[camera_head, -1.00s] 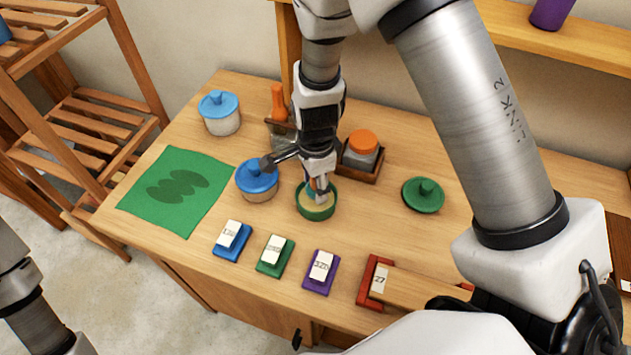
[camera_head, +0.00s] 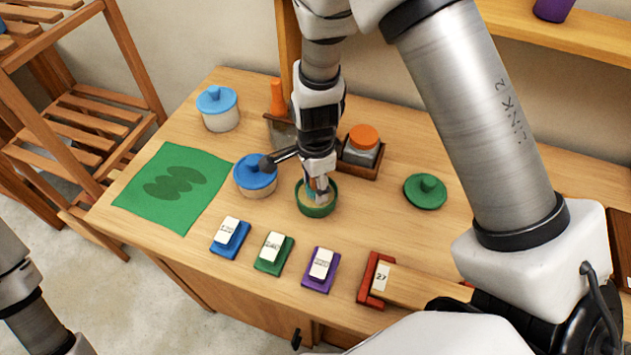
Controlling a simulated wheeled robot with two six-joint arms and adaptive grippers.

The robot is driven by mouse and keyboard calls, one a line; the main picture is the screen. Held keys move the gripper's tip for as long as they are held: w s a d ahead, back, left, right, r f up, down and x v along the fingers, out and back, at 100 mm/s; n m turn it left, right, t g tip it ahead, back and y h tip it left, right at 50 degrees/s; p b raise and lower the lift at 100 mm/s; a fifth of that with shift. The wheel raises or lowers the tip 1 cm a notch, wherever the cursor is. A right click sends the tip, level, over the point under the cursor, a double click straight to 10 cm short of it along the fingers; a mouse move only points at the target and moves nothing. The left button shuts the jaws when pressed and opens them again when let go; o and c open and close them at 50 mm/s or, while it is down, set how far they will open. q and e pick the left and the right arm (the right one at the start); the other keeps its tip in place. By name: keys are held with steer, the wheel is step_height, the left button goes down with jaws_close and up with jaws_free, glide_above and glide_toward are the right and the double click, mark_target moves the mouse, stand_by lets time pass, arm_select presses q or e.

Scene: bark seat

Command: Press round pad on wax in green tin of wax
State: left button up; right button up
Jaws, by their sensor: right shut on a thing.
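The green tin of wax (camera_head: 317,211) stands open on the table, with a little pale yellow wax showing inside its rim. My right gripper (camera_head: 321,190) points down over the tin, its fingertips at the tin's mouth. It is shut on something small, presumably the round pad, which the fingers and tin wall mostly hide. I cannot tell whether the pad touches the wax. A dark-ended rod (camera_head: 268,164) sticks out left beside the gripper, over the blue-lidded pot. A green lid (camera_head: 425,192) lies to the right. My left gripper is out of the picture.
Blue-lidded pots stand left of the tin (camera_head: 254,180) and farther back (camera_head: 218,112). An orange-capped jar (camera_head: 362,146) sits in a wooden tray behind. A green cloth (camera_head: 160,205) lies left. Blue, green (camera_head: 273,256) and purple labelled blocks line the front, beside a red-ended wooden piece (camera_head: 376,281).

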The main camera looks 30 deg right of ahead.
steer(key=shift+f, duration=0.45)
steer(key=shift+s, duration=0.1)
stand_by(1.6)
steer(key=shift+r+p, duration=0.9)
steer(key=shift+p, duration=0.3)
step_height(320, 180, up, 5)
steer(key=p, duration=0.6)
steer(key=shift+r, duration=0.15)
